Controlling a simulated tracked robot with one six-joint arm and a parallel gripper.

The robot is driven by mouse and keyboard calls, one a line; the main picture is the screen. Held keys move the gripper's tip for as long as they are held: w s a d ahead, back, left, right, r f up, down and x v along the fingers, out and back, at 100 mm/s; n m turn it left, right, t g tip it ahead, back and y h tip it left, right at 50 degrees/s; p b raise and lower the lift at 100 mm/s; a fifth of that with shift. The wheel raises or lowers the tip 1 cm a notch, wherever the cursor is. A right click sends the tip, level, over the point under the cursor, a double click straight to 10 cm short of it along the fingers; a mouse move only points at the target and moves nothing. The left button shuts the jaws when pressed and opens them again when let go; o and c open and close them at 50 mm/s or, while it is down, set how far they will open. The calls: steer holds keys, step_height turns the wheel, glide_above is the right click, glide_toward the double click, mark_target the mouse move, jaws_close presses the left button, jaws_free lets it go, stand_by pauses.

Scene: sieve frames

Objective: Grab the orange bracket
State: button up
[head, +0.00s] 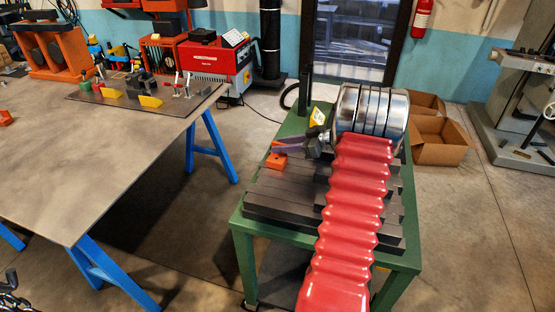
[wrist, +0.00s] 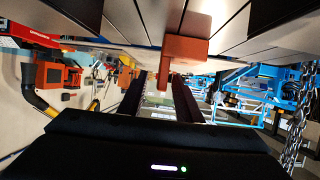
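The orange bracket (head: 275,162) lies on the dark slatted top of the green table, near its left edge. In the wrist view, which appears upside down, the bracket (wrist: 186,50) shows at upper middle, with a narrow leg reaching toward the space between my fingers. My gripper (head: 276,148) points left, just above and beside the bracket in the head view. In the wrist view my gripper (wrist: 160,78) has its two dark fingers apart, with nothing clearly held. Whether a finger touches the bracket cannot be told.
A large grey table (head: 90,160) on blue legs stands at left, with a dark fixture plate (head: 150,105) and another orange piece (head: 5,118) on it. The green table (head: 243,238) bears dark slats. Cardboard boxes (head: 440,150) stand on the floor at right.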

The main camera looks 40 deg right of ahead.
steer(key=shift+x, duration=2.6)
steer(key=shift+s+a, duration=0.1)
steer(key=shift+c, duration=0.4)
jaws_close()
